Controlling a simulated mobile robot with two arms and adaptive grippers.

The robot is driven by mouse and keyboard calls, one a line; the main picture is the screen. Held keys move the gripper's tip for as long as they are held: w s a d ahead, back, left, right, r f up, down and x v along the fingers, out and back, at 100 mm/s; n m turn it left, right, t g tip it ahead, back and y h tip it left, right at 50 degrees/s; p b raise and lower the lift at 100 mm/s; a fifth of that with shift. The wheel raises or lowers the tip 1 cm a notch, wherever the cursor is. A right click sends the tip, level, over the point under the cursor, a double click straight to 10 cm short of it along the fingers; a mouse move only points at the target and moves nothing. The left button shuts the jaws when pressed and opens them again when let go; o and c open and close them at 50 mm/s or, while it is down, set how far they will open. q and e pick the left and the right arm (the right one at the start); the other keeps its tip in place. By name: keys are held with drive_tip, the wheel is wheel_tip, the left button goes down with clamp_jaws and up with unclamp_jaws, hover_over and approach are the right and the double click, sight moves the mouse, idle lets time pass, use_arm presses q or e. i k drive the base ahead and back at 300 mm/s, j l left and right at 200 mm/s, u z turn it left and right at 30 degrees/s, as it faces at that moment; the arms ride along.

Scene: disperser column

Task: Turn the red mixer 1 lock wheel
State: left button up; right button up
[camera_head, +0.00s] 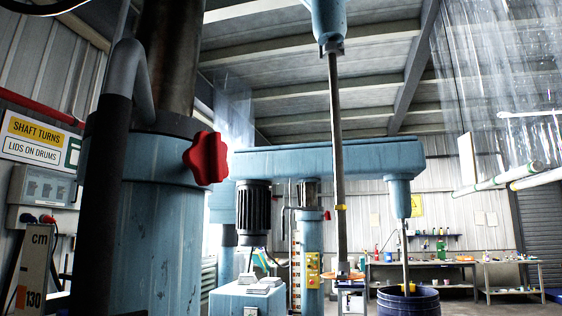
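The red lock wheel (206,158) is a lobed knob on the right side of the near blue column (155,230), in the left half of the head view. It faces right and nothing touches it. Neither of my grippers shows in this view, so I cannot see how they stand.
A steel mixer shaft (338,160) hangs right of centre. Behind it a blue mixer arm (320,158) reaches right over a dark blue drum (408,301). A measuring scale (35,268) and a wall control box (44,188) are at the left. Workbenches (425,263) stand at the back.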

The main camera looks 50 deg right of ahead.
sight(206, 157)
drive_tip(key=z, duration=1.1)
